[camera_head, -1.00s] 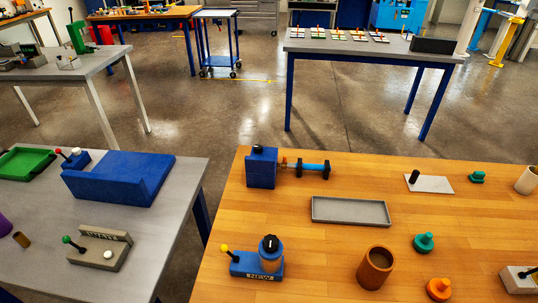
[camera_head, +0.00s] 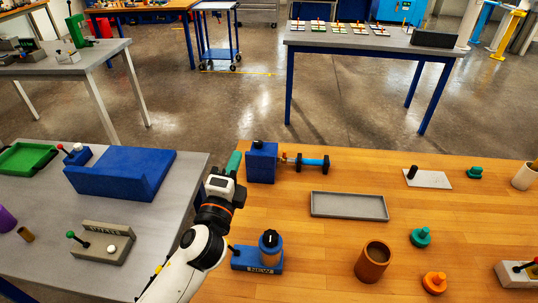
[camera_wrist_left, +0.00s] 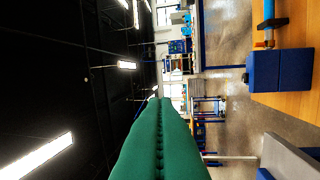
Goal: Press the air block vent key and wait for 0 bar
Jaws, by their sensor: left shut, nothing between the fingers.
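The blue block (camera_head: 262,165), apparently the air block, stands at the back left of the wooden table, with a small black key or knob (camera_head: 259,144) on top. In the left wrist view the green fingers (camera_wrist_left: 158,110) are together, and the blue block (camera_wrist_left: 282,70) is off to the right. No pressure reading is legible. My right gripper is not in view.
A grey tray (camera_head: 349,205), a brown cup (camera_head: 372,262) and green and orange knobs stand to the right.

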